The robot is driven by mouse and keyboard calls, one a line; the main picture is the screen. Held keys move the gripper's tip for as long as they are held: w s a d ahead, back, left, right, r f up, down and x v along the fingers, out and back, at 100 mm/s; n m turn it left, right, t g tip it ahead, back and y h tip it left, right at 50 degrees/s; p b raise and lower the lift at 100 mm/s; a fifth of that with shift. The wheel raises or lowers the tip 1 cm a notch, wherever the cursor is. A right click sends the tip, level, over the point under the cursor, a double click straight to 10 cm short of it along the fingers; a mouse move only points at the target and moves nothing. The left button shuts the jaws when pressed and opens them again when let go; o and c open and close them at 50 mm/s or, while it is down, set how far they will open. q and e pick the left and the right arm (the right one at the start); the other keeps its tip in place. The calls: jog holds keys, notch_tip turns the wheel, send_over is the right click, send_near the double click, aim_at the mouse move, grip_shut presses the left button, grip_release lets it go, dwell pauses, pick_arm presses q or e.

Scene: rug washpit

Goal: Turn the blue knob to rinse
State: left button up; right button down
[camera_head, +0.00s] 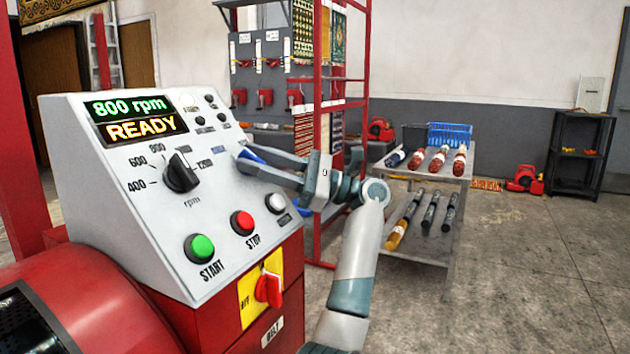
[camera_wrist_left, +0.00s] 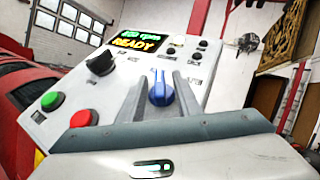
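The blue knob (camera_head: 257,154) sits on the sloped light-grey control panel (camera_head: 150,255), right of the black rpm dial. My left gripper (camera_head: 243,160) reaches it from the right, with one finger on each side, and partly hides it in the head view. In the left wrist view the blue knob (camera_wrist_left: 160,90) stands between the two fingertips of my left gripper (camera_wrist_left: 161,84); its pale pointer line runs upright in the picture. The fingers look apart, with narrow gaps beside the knob. The labels around the knob are hidden or too small to read. My right gripper is not in view.
The display (camera_head: 137,118) reads 800 rpm READY. Close by are the black dial (camera_head: 181,174), green START (camera_head: 199,248), red STOP (camera_head: 243,222) and a white button (camera_head: 275,203). A red switch (camera_head: 268,287) sticks out below. A bottle cart (camera_head: 450,170) stands behind; floor at right is clear.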

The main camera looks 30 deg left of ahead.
pick_arm(q)
jog(key=v, duration=1.6)
jog(key=shift+f, duration=0.2)
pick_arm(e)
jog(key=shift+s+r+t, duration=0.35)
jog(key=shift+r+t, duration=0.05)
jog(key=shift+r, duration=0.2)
